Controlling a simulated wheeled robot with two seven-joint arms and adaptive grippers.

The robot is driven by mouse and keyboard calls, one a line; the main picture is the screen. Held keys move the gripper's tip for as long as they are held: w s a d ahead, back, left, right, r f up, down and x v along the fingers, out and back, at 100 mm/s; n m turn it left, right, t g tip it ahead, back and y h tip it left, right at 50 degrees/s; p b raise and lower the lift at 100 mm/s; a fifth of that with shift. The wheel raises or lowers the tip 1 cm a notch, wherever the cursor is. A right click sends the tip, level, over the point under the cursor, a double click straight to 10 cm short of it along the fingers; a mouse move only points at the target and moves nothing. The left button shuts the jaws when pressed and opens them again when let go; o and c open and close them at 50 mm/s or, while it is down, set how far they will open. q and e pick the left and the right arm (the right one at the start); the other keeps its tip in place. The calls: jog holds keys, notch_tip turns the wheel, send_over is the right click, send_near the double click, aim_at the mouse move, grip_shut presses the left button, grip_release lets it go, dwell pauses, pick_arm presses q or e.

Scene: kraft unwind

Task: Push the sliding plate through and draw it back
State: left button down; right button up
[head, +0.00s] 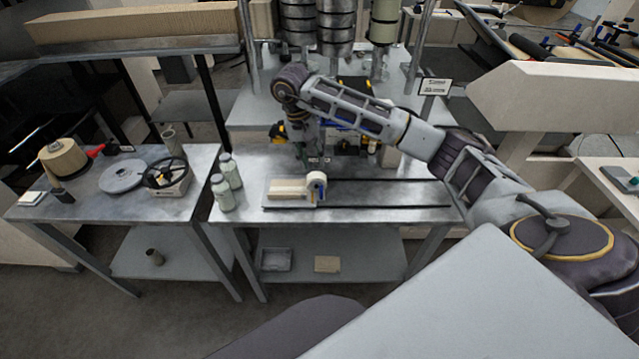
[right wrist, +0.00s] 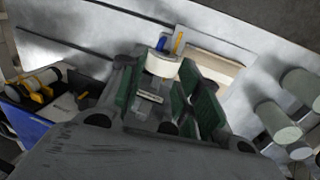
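The sliding plate (head: 268,195) is a pale flat piece at the left end of two dark rails (head: 385,207) on the metal bench. On it lie a cream block (head: 287,189) and, at the block's right end, a white roll (head: 316,181) with a blue part. My right gripper (head: 312,163) points down just behind the roll. In the right wrist view the gripper (right wrist: 166,88) has its green-padded fingers spread with nothing between them. The roll (right wrist: 163,64) and cream block (right wrist: 210,66) lie beyond the fingertips; contact cannot be told. My left gripper is not in view.
Pale green bottles (head: 222,192) stand left of the plate. A side table (head: 120,208) holds a tan spool, a grey disc and a black handwheel. Yellow-and-black items (head: 279,132) and a blue bin (right wrist: 30,128) are near the gripper. The bench between the rails to the right is clear.

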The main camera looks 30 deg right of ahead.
aim_at(321, 187)
jog(key=shift+s+d+f+p, duration=0.2)
jog(key=shift+d+f+p, duration=0.1)
jog(key=shift+f, duration=1.55)
jog(key=shift+s+d+f+p, duration=0.2)
jog(key=shift+d+f+p, duration=0.15)
jog(key=shift+f, duration=1.55)
jog(key=shift+s+d+f+p, duration=0.2)
jog(key=shift+d+f+p, duration=0.1)
jog(key=shift+f, duration=1.55)
grip_shut()
